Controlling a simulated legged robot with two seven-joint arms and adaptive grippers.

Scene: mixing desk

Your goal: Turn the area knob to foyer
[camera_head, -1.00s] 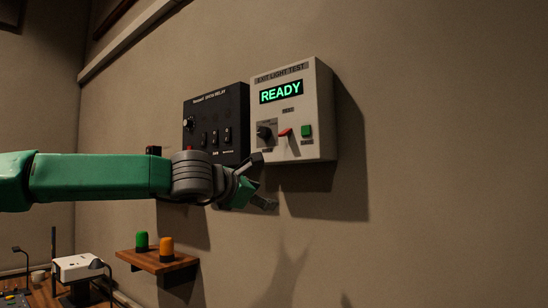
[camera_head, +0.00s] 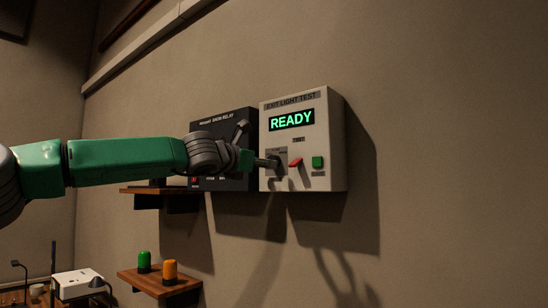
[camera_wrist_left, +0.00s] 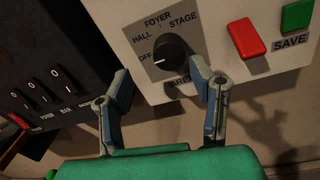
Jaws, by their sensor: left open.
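The area knob (camera_wrist_left: 172,52) is a round black dial on a grey plate of the white EXIT LIGHT TEST box (camera_head: 330,150). Labels OFF, HALL, FOYER and STAGE arc around it in the left wrist view, with the area label partly hidden below. Its pale pointer mark appears to face OFF. My left gripper (camera_wrist_left: 162,80) is open, its fingertips spread just below the knob, the right one closer to it. It also shows in the head view (camera_head: 270,163), where it covers much of the knob. I cannot tell whether a finger touches the box. The display (camera_head: 291,120) reads READY.
A red rocker (camera_wrist_left: 246,39) and a green SAVE button (camera_wrist_left: 297,15) sit right of the knob. A black relay box (camera_head: 230,125) with switches adjoins on the left. Below are a wooden shelf (camera_head: 135,191) and another bearing green (camera_head: 144,260) and orange (camera_head: 169,270) lamps.

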